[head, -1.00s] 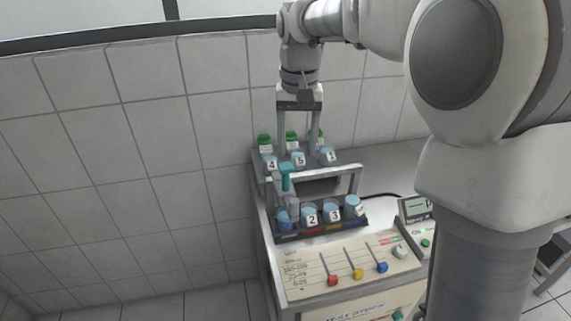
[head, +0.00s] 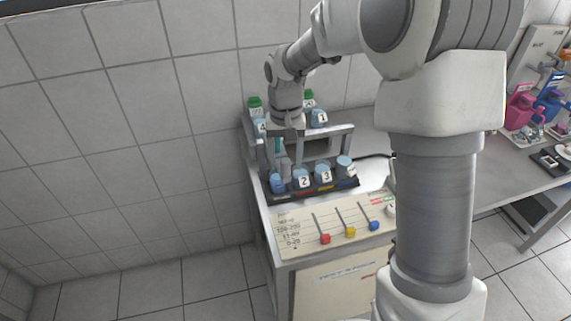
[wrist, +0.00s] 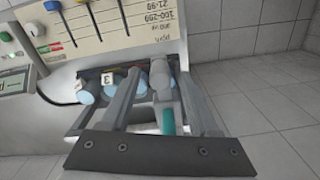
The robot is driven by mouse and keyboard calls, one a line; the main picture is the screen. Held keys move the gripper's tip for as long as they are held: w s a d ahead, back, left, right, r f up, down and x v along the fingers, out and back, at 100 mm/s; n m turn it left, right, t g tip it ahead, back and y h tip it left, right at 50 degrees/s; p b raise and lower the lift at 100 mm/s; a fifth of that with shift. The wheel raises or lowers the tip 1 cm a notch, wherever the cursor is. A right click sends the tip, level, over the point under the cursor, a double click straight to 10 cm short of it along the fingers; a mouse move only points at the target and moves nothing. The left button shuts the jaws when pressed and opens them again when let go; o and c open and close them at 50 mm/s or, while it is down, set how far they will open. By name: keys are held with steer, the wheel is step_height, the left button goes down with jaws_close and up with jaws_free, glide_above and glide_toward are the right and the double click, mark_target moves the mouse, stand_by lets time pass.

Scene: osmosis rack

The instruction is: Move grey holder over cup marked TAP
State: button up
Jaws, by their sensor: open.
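The grey holder (wrist: 160,76) has a teal grip (wrist: 167,121) and stands by the leftmost front cup (head: 277,182). My gripper (wrist: 159,82) is open, with a finger on either side of the holder in the wrist view. In the head view my gripper (head: 279,168) reaches down at the left end of the grey rail, largely covering the holder. The front row also has cup 2 (head: 301,179), cup 3 (head: 323,175) and a rightmost cup (head: 345,166). The rightmost cup has a white label that I cannot read, so I cannot tell which cup is TAP.
The grey rail (head: 338,130) spans the cups. Behind it stand green-capped bottles (head: 255,107) and more cups, including cup 1 (head: 319,118). In front lies a panel (head: 300,232) with red, yellow and blue sliders. A tiled wall stands close behind and left.

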steer(key=shift+f, duration=0.85)
jaws_close()
stand_by(0.8)
